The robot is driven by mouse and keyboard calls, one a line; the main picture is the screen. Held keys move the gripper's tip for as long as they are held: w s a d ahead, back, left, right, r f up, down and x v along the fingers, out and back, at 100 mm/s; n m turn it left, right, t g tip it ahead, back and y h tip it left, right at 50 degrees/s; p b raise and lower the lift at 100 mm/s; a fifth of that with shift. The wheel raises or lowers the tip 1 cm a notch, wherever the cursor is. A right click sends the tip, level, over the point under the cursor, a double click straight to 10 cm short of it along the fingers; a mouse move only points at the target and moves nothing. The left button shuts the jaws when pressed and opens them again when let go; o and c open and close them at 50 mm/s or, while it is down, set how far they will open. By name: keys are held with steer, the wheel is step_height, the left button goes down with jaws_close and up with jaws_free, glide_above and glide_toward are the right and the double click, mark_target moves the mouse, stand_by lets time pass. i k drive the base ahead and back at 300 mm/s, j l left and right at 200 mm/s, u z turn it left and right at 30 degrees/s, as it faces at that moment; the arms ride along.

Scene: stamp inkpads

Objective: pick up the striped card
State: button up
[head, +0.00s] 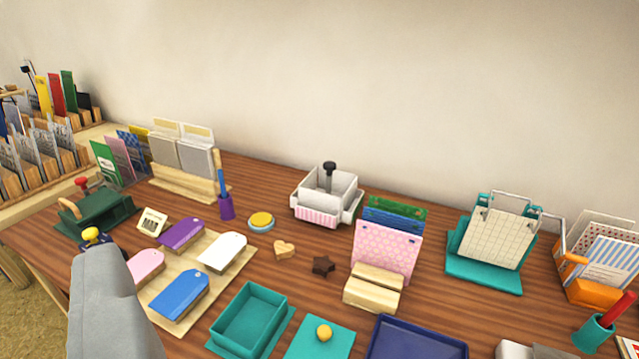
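A card with pale blue and white stripes (612,262) stands tilted in an orange holder (597,292) at the far right of the table. Other pale sheets stand behind it in the same holder. The holder's orange front hides the card's lower edge, and the frame's right edge is close to it. A grey rounded part of my arm fills the lower left, far from the card. The fingers of my gripper do not show.
A teal stand with a grid sheet (494,238) is left of the orange holder. A teal cup with a red marker (592,333) stands in front. Pink, blue and green cards (385,250) stand mid-table. A navy tray (415,340) lies at the front edge.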

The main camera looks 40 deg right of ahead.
mark_target(117, 146)
steer(key=i+j, duration=0.5)
steer(key=i, duration=0.15)
steer(key=i+j, duration=0.45)
steer(key=i, duration=0.25)
steer(key=i+j, duration=0.5)
steer(key=i, duration=0.15)
